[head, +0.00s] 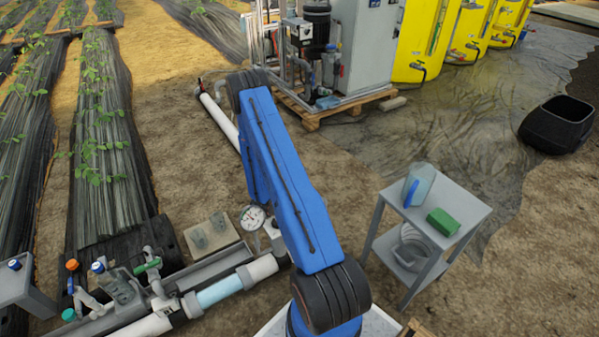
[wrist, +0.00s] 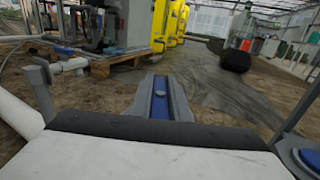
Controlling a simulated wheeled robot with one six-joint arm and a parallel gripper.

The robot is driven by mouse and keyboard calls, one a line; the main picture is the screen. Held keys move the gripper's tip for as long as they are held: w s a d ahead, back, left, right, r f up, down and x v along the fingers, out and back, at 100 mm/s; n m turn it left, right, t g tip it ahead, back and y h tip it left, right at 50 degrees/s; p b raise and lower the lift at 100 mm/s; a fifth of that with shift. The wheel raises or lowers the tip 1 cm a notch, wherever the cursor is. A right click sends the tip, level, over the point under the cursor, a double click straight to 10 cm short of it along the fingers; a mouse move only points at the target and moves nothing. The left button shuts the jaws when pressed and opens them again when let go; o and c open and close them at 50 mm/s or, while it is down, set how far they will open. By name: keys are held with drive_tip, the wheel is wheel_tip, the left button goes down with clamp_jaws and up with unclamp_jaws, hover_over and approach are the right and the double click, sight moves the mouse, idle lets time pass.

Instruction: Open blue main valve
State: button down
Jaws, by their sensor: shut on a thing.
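In the wrist view my gripper (wrist: 160,82) reaches forward from its dark and white body, with two grey fingers side by side. It is shut on a blue handle (wrist: 160,108), seen as a blue strip between the fingers. I take this strip to be the blue main valve's handle; the valve body is hidden below my gripper. In the head view my blue arm covers the gripper and the handle. A white main pipe (head: 262,268) with a light blue section (head: 220,290) runs up to the arm. A round gauge (head: 253,217) stands beside it.
Several small valves, including a green one (head: 148,266), are at lower left. A grey side table (head: 462,199) with a jug (head: 419,184) and green box (head: 443,221) stands right of my arm. A pump skid on a pallet (head: 314,119) is behind. A black bin (head: 558,124) is far right.

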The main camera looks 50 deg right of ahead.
drive_tip(key=c, duration=1.7)
unclamp_jaws()
drive_tip(key=shift+a, duration=0.1)
drive_tip(key=shift+s+a, duration=0.2)
drive_tip(key=shift+a, duration=1)
drive_tip(key=shift+s+a, duration=0.25)
drive_tip(key=shift+a, duration=0.95)
drive_tip(key=shift+s+a, duration=0.2)
drive_tip(key=shift+a, duration=1)
